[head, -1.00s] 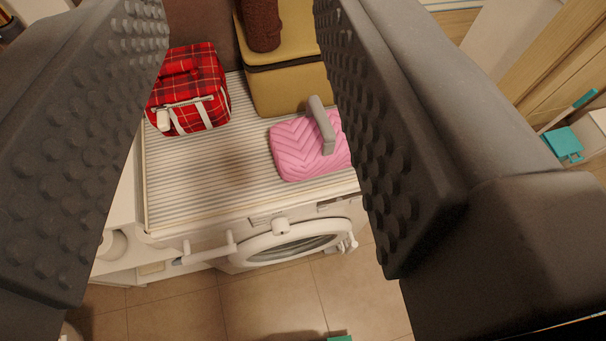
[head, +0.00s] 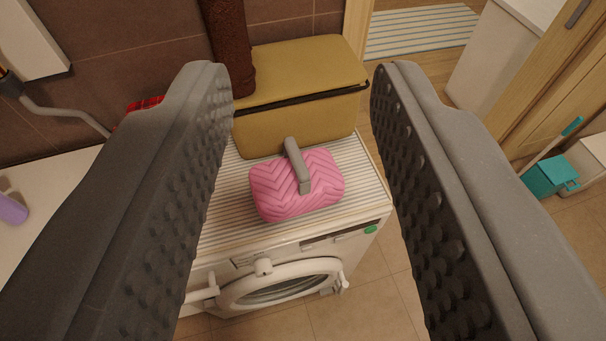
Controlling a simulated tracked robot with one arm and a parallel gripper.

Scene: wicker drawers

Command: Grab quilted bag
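The quilted bag (head: 275,191) is pink with a chevron pattern and a grey handle (head: 297,165) on top. It rests on the striped top of a white washing machine, near its front right part. My gripper (head: 298,85) is open, with its two dark, studded fingers on either side of the view. The bag shows between the fingers, beyond them and apart from them. Nothing is held.
A mustard-yellow box (head: 305,80) stands right behind the bag, with a dark brown object (head: 228,45) on it. A red item (head: 146,104) is mostly hidden behind the left finger. The washing machine door (head: 280,287) is below. Teal cleaning items (head: 550,177) stand at right.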

